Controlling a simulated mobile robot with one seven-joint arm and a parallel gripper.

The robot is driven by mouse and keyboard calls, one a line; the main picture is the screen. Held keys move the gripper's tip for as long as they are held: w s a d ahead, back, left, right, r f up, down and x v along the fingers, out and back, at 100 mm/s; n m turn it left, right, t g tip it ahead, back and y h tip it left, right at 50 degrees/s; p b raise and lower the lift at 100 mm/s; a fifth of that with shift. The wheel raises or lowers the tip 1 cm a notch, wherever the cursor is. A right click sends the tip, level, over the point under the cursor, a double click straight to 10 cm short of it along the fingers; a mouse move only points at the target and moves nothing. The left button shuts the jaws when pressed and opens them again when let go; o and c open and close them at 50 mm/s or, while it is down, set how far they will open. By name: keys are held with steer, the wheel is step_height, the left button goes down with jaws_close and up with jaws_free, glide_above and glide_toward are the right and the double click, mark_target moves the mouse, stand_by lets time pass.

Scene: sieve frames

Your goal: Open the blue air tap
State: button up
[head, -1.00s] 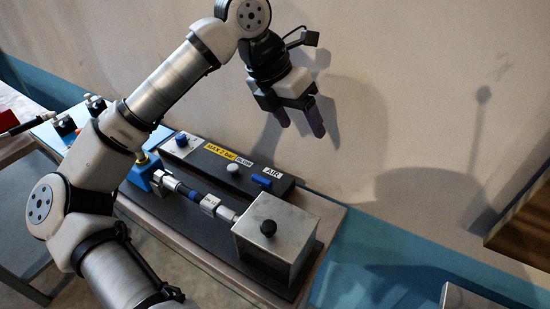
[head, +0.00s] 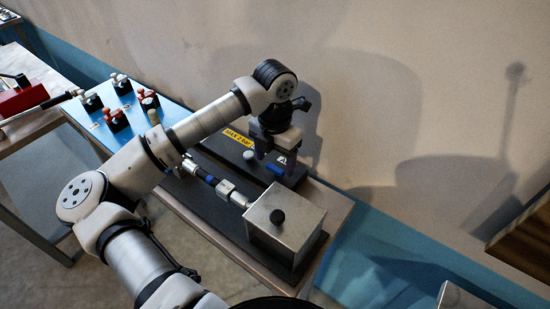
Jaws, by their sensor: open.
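The blue air tap (head: 275,169) is a small blue handle on top of a long black manifold (head: 222,151), beside the partly covered AIR label (head: 281,159). My gripper (head: 276,162) is open, pointing down, with its dark fingers over the AIR end of the manifold. The fingertips appear close around or just behind the blue handle. I cannot tell whether they touch it.
A white knob (head: 250,155) and a yellow MAX 2 bar label (head: 237,138) are on the same manifold. A metal box (head: 286,230) with a black knob stands in front. Several valves stand on a blue board (head: 150,98) at left. The wall is close behind.

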steer(key=shift+f, duration=0.9)
steer(key=shift+c, duration=0.3)
steer(key=c, duration=0.9)
steer(key=shift+c, duration=0.2)
